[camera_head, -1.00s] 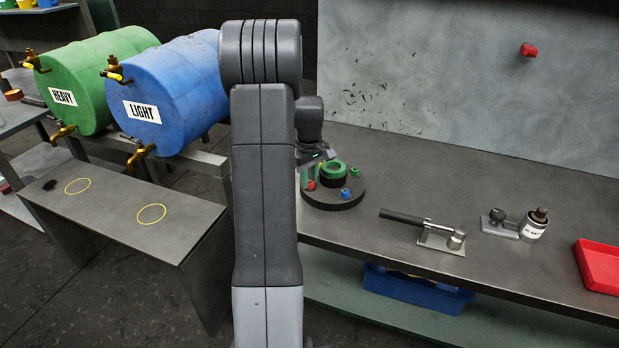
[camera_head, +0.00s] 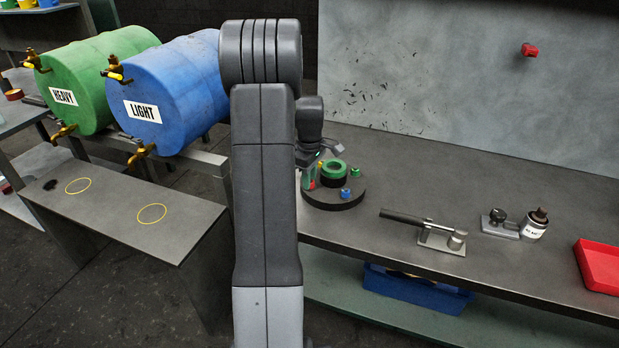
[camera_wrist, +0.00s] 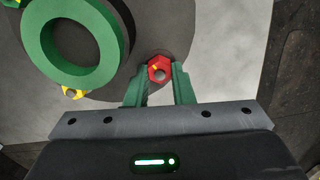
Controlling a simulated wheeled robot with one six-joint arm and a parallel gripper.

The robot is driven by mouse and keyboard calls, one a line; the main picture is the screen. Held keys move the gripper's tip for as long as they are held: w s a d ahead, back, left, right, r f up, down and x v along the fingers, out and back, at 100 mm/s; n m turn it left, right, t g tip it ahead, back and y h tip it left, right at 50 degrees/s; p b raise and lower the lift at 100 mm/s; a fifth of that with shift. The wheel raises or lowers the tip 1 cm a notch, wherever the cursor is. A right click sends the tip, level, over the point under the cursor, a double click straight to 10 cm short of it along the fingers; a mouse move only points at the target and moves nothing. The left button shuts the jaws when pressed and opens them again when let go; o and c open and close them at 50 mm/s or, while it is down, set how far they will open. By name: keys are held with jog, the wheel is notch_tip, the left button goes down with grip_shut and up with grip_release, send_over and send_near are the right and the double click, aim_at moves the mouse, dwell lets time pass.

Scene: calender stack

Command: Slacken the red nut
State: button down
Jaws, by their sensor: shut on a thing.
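The red nut (camera_wrist: 159,69) is hexagonal with a small yellow mark and sits near the rim of the dark round base (camera_wrist: 165,28). My gripper (camera_wrist: 160,75) is shut on the red nut, with one green finger on each side of it. In the head view the nut (camera_head: 311,184) shows only in part beside my gripper, and my arm hides the left of the base (camera_head: 345,203). A green ring (camera_wrist: 48,52) stands in the middle of the base, and a yellow nut (camera_wrist: 75,93) is at its lower left in the wrist view.

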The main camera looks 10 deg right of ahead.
jog(key=c, duration=1.5)
grip_release()
notch_tip(320, 180, up, 14)
jog(key=shift+f, duration=0.15)
notch_tip(320, 180, down, 14)
jog(key=shift+r, duration=0.1)
jog(key=shift+r, duration=0.1)
